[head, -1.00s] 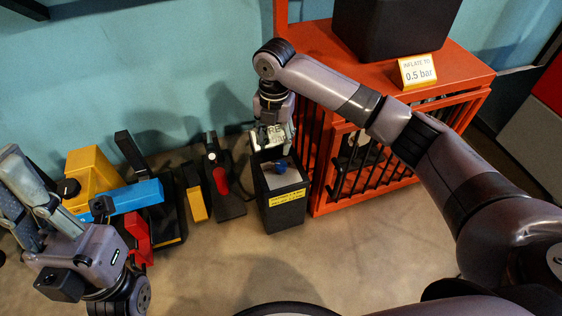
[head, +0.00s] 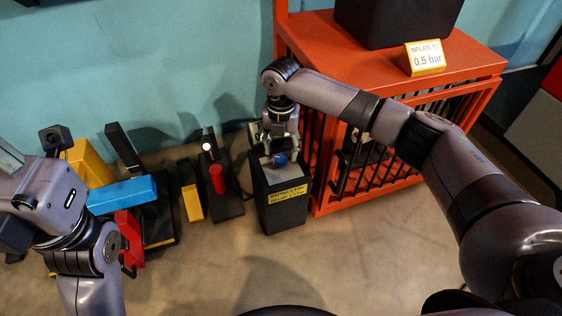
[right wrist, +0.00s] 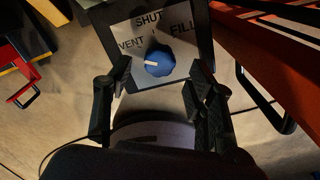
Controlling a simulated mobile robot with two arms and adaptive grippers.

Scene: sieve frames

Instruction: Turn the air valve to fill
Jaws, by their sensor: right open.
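The air valve is a blue knob (right wrist: 160,62) with a white pointer mark, on top of a dark pedestal (head: 283,212). Its plate (right wrist: 170,20) reads VENT, SHUT and FILL, and the white mark points left, to the VENT side. The knob also shows in the head view (head: 280,159). My right gripper (right wrist: 158,82) is open, with one finger on each side near the knob; contact is not clear. It also shows in the head view (head: 282,146). My left gripper (head: 10,160) is at the far left, its fingers mostly cut off.
An orange barred cabinet (head: 460,70) stands right of the pedestal, with an "INFLATE TO 0.5 bar" sign (head: 424,58) and a black box (head: 398,25) on top. Left of the pedestal stand several colored items, including a blue block (head: 122,194). The floor in front is clear.

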